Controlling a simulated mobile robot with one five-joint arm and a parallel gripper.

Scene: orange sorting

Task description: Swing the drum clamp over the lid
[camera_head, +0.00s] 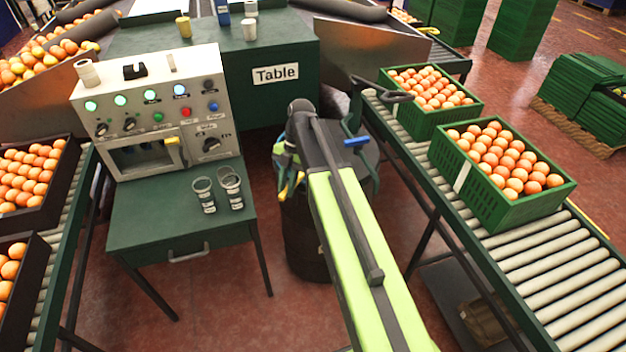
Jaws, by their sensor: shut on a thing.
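A dark drum (303,235) stands on the floor between the green desk and the right conveyor. Its dark lid (371,155) shows only in part past my arm. A teal clamp frame with a blue handle (355,142) stands at the lid's right side. My gripper (290,186) is at the drum's left rim, below the end of my yellow-green arm. It is shut on a small yellow part that seems to belong to the drum clamp. My arm hides the middle of the lid and much of the grip, so the clamp's exact angle is unclear.
A control panel (160,105) and two clear cups (230,187) are on the green desk (170,225), left of the drum. Green crates of oranges (505,215) stand on the right roller conveyor (550,275). The green table (270,100) closes off the back.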

